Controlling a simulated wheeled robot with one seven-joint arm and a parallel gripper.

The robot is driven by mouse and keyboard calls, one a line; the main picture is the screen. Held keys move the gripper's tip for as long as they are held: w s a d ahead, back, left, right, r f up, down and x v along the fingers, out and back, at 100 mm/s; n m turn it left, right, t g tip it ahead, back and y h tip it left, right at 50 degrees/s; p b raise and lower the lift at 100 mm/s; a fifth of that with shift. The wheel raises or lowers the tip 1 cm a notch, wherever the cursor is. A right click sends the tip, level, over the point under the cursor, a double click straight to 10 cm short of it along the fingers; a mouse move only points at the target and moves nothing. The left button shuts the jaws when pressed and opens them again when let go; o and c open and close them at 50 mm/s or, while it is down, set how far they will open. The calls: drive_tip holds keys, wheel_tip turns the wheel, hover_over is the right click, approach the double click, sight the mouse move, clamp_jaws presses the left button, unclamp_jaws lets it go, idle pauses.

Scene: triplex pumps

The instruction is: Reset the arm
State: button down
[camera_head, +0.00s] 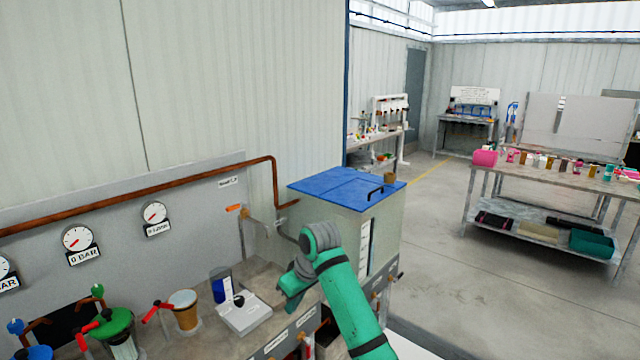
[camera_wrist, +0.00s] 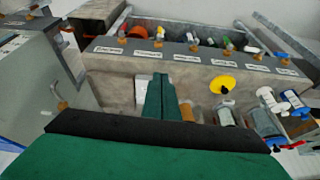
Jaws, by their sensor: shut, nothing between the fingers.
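My green arm reaches in from the bottom of the head view and bends at a grey joint. My gripper (camera_head: 290,303) is low over the bench, left of the tank with the blue lid. In the wrist view my gripper's two green fingers (camera_wrist: 161,84) lie together with nothing between them. They are in front of the bench surface. In the head view a white scale (camera_head: 245,318) stands just left of the gripper, with a blue-and-white container (camera_head: 221,287) behind it. I cannot tell how far above the bench the fingertips are.
The tank with a blue lid (camera_head: 345,187) stands close to my arm. A copper pipe (camera_head: 140,190) runs along the back panel with gauges (camera_head: 77,238). A tan cup (camera_head: 184,310) and green-topped vessel (camera_head: 112,326) are at left. Open floor (camera_head: 440,270) lies at right, before a table (camera_head: 545,178).

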drive_tip(key=s+a+f+m+t+y, duration=0.1)
drive_tip(key=s+a+f+t+y, duration=0.15)
drive_tip(key=a+f, duration=0.45)
drive_tip(key=s+a+f+m+t+y, duration=0.1)
drive_tip(key=s+a+f+m+y, duration=0.3)
drive_tip(key=f, duration=0.6)
drive_tip(key=s+f+m+t+h, duration=0.3)
drive_tip(key=s+f+t, duration=0.2)
drive_tip(key=s+f, duration=0.65)
drive_tip(key=s+d+m+t+h, duration=0.15)
drive_tip(key=s+d, duration=0.35)
drive_tip(key=s, duration=0.6)
drive_tip(key=s+d+m+t+h, duration=0.1)
drive_tip(key=s+d+m+h, duration=0.2)
drive_tip(key=s, duration=0.8)
drive_tip(key=s+d+r+n+h, duration=0.1)
drive_tip(key=s+d+r, duration=0.4)
drive_tip(key=s, duration=0.3)
drive_tip(key=s+d+r+n+t+h, duration=0.1)
drive_tip(key=s+d+r+n, duration=0.1)
drive_tip(key=s+d+r, duration=0.3)
drive_tip(key=s+r, duration=0.2)
drive_tip(key=s, duration=0.1)
drive_tip(key=shift+s+t, duration=0.3)
drive_tip(key=shift+s, duration=0.05)
